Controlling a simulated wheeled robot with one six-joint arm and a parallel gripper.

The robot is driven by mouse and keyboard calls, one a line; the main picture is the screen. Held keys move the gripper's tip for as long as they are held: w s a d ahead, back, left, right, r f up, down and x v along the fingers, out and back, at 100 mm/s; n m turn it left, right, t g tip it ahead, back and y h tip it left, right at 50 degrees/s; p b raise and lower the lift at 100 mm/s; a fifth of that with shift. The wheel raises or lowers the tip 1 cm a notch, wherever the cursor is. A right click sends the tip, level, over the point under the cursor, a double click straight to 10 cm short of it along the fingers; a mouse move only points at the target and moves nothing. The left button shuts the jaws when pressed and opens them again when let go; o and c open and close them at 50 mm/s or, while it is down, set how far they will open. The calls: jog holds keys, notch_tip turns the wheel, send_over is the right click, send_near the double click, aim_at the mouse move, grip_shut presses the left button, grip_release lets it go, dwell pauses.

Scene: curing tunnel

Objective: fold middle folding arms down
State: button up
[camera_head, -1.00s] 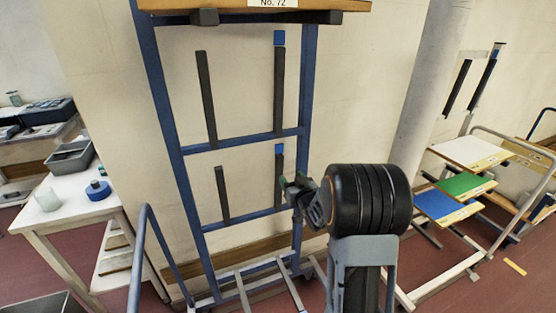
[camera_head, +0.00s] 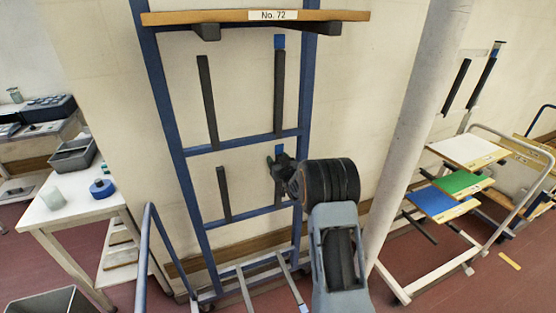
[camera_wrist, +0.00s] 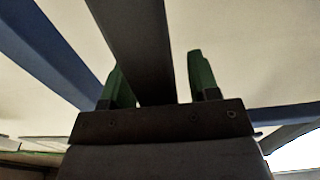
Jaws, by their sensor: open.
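A blue rack frame (camera_head: 172,120) stands against the wall. An upper pair of dark folding arms stands upright on it: the left arm (camera_head: 208,100) and the blue-tipped right arm (camera_head: 279,90). Below is a shorter upright pair: a left arm (camera_head: 223,193) and a blue-tipped right arm (camera_head: 279,151), partly hidden by my gripper. My gripper (camera_head: 279,164) is open at this lower right arm. In the wrist view a dark bar (camera_wrist: 138,45) runs between the two green fingertips (camera_wrist: 160,78), nearer the left one; contact is unclear.
A wooden board labelled No. 72 (camera_head: 220,17) rests on dark supports at the rack's top. A pale column (camera_head: 415,120) and a cart with coloured boards (camera_head: 462,185) stand to the right. A white table (camera_head: 70,208) and a grey bin (camera_head: 55,303) are on the left.

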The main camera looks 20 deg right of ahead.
grip_shut()
dwell(0.6)
